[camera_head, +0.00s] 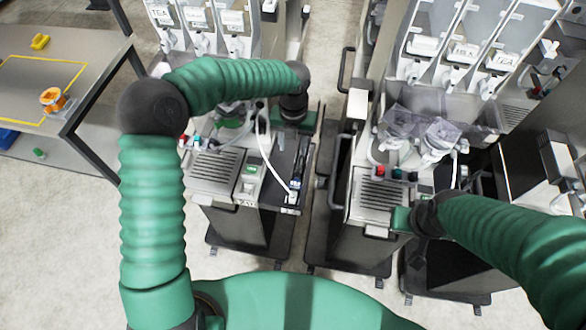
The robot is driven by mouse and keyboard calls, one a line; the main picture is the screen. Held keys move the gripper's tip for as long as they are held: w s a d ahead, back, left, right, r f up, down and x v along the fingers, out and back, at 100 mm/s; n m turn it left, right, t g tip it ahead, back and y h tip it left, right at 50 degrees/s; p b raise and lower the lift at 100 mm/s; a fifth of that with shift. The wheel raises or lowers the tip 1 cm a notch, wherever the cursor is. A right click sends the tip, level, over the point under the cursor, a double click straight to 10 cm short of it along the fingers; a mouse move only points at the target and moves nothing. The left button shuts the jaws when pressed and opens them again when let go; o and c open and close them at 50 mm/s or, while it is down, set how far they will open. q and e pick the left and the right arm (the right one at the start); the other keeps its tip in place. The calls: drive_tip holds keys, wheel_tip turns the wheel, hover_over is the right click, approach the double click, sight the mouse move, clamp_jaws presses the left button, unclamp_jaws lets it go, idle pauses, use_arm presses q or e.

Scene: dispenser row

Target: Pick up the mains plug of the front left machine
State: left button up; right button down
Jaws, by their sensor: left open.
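The front left machine (222,172) is a grey dispenser with a slotted drip tray, left of centre. A white cable (266,160) loops down from it to a small white plug (292,198) at the front end of the dark strip on its right side. My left arm reaches over the machine, and my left gripper (297,180) points down just behind the plug. It is open; whether it touches the plug is too small to tell. My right gripper (400,220) is low at the front of the right machine (380,195); its fingers do not show clearly.
A narrow dark gap lies between the two machines, with black handles (346,68) beside it. A workbench (60,75) with an orange object (53,99) stands at the left. The pale floor (60,250) in front of it is clear.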

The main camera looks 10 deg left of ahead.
use_arm(q)
hover_over(298, 167)
drive_tip(key=d, duration=0.1)
drive_tip(key=f, duration=0.6)
drive_tip(key=shift+w+d+f+p, duration=0.15)
drive_tip(key=shift+d+f+p, duration=0.05)
drive_tip(key=shift+f+p, duration=0.2)
drive_tip(key=shift+d+f+p, duration=0.1)
drive_tip(key=shift+f+p, duration=0.2)
drive_tip(key=f, duration=0.1)
drive_tip(key=a+f+p, duration=0.1)
drive_tip(key=a+f, duration=0.1)
drive_tip(key=f, duration=0.1)
drive_tip(key=shift+s+f, duration=0.1)
drive_tip(key=shift+s, duration=0.2)
drive_tip(key=shift+a+f, duration=0.25)
drive_tip(key=shift+f, duration=0.05)
drive_tip(key=shift+d+r, duration=0.1)
drive_tip(key=shift+d, duration=0.55)
drive_tip(key=c, duration=0.5)
drive_tip(key=shift+d, duration=0.25)
clamp_jaws()
drive_tip(key=shift+a, duration=0.55)
drive_tip(key=shift+w, duration=0.1)
use_arm(e)
drive_tip(key=d+r, duration=0.1)
drive_tip(key=r, duration=0.1)
drive_tip(key=shift+d+r, duration=0.35)
